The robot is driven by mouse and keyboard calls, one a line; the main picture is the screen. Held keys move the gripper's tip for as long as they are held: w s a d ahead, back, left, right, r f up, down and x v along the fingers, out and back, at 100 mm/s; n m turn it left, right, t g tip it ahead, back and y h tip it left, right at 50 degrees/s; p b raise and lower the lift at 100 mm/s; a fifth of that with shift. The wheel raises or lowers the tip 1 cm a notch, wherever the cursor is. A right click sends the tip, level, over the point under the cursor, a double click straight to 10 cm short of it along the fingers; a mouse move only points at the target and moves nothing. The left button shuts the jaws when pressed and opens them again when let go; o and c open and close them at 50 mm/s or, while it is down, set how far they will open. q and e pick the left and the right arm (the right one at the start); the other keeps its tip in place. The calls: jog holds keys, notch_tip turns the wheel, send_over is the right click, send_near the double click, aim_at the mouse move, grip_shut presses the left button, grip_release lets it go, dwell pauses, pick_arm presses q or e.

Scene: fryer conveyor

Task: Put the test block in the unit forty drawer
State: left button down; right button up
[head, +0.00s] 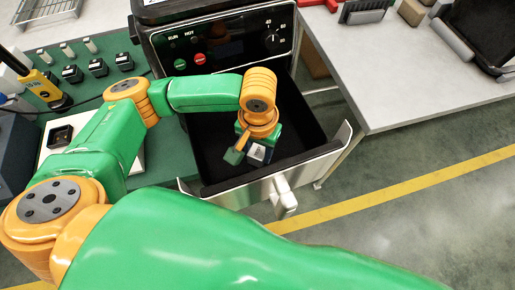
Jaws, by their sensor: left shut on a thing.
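The drawer (322,152) of the black and silver unit (225,45) is pulled open, with a silver front and a handle (284,196). My left arm reaches over it from the left. My left gripper (251,151) points down inside the drawer's outline, close to its front wall. It is shut on the test block (258,152), a small pale block with a dark part, partly covered by the fingers. I cannot tell whether the block touches the drawer floor. My right gripper is not in view.
The unit's panel has a dial (268,37), a green button (180,64) and a red button (200,59). A green bench (105,60) with small dark devices stands left. A grey table (390,60) stands right. Floor with a yellow line (400,189) is clear.

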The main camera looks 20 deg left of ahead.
aim_at(258, 151)
pick_arm(q)
jog(key=shift+c, duration=1.6)
grip_release()
notch_tip(258, 151, up, 12)
jog(key=p, duration=0.1)
jog(key=shift+r, duration=0.1)
